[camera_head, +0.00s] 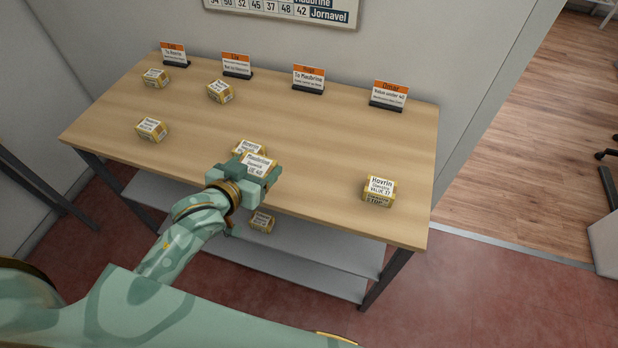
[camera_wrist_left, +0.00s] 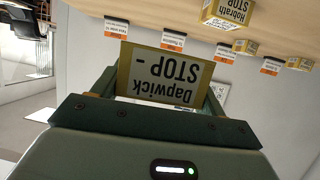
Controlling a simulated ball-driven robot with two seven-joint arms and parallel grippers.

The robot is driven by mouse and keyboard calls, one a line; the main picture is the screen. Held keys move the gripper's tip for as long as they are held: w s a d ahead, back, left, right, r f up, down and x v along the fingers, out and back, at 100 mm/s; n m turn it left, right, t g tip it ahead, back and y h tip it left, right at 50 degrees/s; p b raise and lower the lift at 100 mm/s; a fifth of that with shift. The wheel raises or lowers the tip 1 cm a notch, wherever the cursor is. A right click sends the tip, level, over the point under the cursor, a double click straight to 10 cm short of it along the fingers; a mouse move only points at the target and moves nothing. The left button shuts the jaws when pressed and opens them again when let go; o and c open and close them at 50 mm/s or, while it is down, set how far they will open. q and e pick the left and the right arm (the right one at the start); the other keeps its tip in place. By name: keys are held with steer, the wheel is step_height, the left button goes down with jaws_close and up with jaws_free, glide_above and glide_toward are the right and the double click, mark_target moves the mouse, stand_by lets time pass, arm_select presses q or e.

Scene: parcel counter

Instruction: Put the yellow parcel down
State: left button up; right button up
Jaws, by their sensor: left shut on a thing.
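My right gripper is not in view.
Another yellow parcel (camera_head: 248,147) is just behind the held one. A Hovrin parcel (camera_head: 379,191) stands at the right; several more are at the left. Name signs (camera_head: 308,78) line the back edge. A parcel (camera_head: 262,221) lies on the lower shelf. Bare tabletop shows between middle and right.

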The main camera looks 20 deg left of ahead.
arm_select(q)
steer(key=w+d+f+b, duration=0.2)
steer(key=w+d+f, duration=0.2)
steer(key=w+d, duration=0.15)
steer(key=b, duration=0.3)
glide_above(309, 181)
steer(key=f, duration=0.4)
steer(key=shift+s+a+f, duration=0.25)
steer(key=shift+s+a, duration=0.15)
steer(key=shift+w+d+f, duration=0.15)
steer(key=shift+w+f, duration=0.05)
steer(key=shift+f, duration=0.1)
steer(key=f, duration=0.2)
steer(key=shift+w+d+f+b, duration=0.25)
steer(key=shift+w+f+b, duration=0.05)
steer(key=shift+b, duration=0.05)
steer(key=shift+f, duration=0.35)
steer(key=shift+f, duration=0.15)
steer(key=o, duration=1)
steer(key=shift+o, duration=0.2)
